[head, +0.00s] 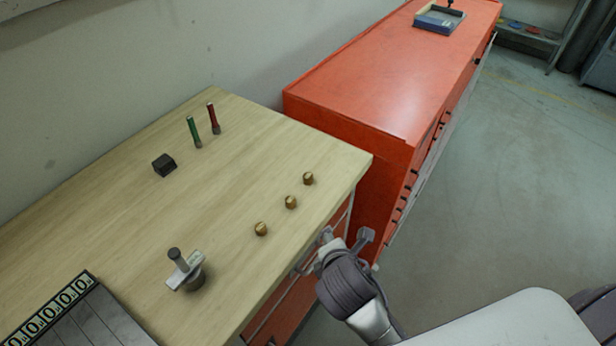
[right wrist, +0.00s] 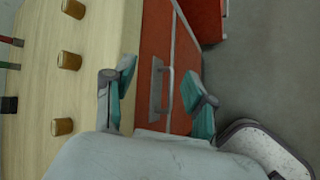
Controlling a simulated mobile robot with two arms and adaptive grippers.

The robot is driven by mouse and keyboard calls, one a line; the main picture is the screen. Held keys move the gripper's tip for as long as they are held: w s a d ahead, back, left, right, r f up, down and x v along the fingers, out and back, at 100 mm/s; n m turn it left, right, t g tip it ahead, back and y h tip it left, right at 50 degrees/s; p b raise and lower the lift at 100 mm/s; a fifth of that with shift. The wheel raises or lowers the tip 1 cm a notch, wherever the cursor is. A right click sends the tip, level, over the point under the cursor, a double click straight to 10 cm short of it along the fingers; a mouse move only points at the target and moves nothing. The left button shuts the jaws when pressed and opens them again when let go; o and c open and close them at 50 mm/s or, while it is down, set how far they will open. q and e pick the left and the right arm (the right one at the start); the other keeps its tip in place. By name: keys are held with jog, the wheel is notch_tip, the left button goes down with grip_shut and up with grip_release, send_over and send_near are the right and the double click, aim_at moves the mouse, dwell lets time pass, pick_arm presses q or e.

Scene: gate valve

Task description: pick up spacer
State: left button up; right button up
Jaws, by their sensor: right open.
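Three small brass cylinders stand apart in a row on the wooden table: the near one (head: 261,229), the middle one (head: 290,202) and the far one (head: 308,178). They also show at the left of the right wrist view, one at the lower left (right wrist: 62,127). I cannot tell which thing is the spacer. My right gripper (head: 347,240) is open and empty beside the table's right edge, to the right of the brass cylinders. Its two teal-padded fingers (right wrist: 160,78) are wide apart in the right wrist view. My left gripper is not in view.
The wooden table (head: 130,215) also holds a black block (head: 164,165), a green rod (head: 194,131), a red rod (head: 213,118), a grey valve-like part (head: 186,272) and a numbered tray (head: 85,318). A red cabinet (head: 360,95) adjoins the table. Open floor lies to the right.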

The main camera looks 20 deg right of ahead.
aim_at(308, 177)
jog(key=w+a+r+n+t, duration=0.1)
jog(key=w+r+n, duration=0.1)
jog(key=n, duration=0.1)
jog(key=w+a+r+n+t, duration=0.1)
jog(key=w+r+n, duration=0.1)
jog(key=r+n, duration=0.1)
jog(key=w+a+r+n+t+h, duration=0.1)
jog(key=w+r+n, duration=0.1)
jog(key=n, duration=0.3)
jog(key=shift+a+r+t, duration=0.2)
jog(key=shift+a+t, duration=0.2)
jog(key=shift+w+n, duration=0.3)
jog(key=shift+n, duration=0.1)
jog(key=p+x, duration=0.1)
jog(key=x, duration=0.7)
jog(key=shift+r+p+x, duration=0.15)
jog(key=shift+p+x, duration=0.1)
jog(key=shift+x, duration=1.1)
jog(key=shift+r+p+x, duration=0.1)
jog(key=shift+p+x, duration=0.15)
jog(key=shift+x, duration=1.05)
jog(key=shift+w+a, duration=0.1)
jog(key=shift+c, duration=0.4)
grip_shut()
